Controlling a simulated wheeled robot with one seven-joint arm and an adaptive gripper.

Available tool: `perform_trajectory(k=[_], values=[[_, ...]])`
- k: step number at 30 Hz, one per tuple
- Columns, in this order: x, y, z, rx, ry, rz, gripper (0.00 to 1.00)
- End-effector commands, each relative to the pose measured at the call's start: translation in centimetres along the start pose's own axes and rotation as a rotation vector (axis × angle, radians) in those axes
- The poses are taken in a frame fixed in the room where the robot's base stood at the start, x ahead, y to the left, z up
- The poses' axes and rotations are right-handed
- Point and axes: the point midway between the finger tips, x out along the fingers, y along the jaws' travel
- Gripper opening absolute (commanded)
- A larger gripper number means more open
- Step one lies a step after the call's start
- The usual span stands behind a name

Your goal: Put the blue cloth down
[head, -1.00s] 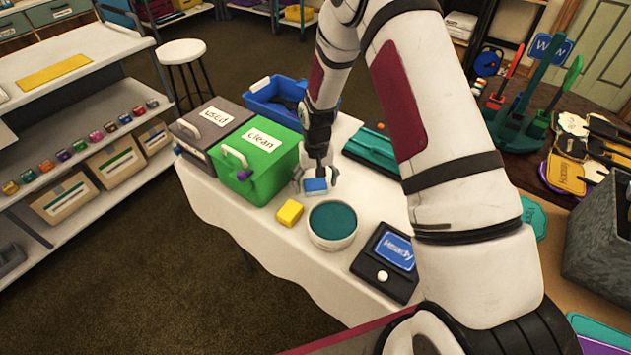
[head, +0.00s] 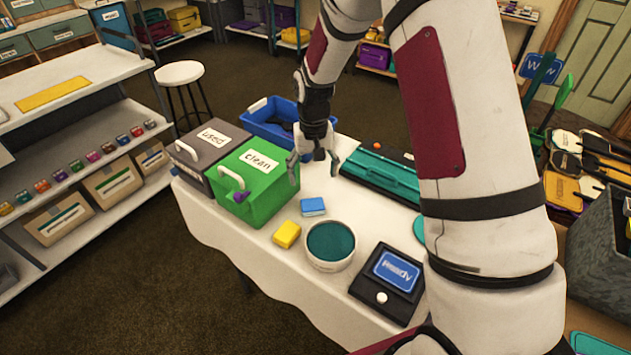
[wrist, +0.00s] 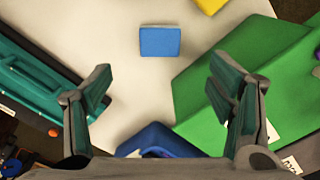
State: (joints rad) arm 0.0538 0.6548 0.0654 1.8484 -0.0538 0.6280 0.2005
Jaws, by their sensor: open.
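The blue cloth (head: 313,207) is a small folded block lying flat on the white-covered table (head: 262,228). In the wrist view the blue cloth (wrist: 160,41) lies beyond my fingertips, apart from them. My gripper (head: 318,165) is open and empty, above the table and behind the cloth. In the wrist view its two fingers (wrist: 165,90) are spread wide with nothing between them.
A yellow block (head: 287,234) and a round tub with a teal top (head: 331,241) stand close to the cloth. The green "clean" box (head: 256,185) is left of my gripper, with a blue bin (head: 268,122) behind. A teal case (head: 385,177) lies to the right.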

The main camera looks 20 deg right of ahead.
Motion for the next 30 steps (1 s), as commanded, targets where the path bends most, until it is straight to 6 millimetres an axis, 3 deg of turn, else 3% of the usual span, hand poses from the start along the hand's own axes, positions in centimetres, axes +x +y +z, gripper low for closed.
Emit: perform_trajectory(k=[7,13,21,30], values=[[-1.8,0.1,0.3,-0.004,0.011,0.001,0.76],[-8.8,0.6,2.7,-0.029,0.068,0.005,0.76],[-18.4,1.8,9.4,-0.067,0.154,0.011,0.76],[-24.8,3.2,18.7,-0.106,0.250,0.006,0.76]])
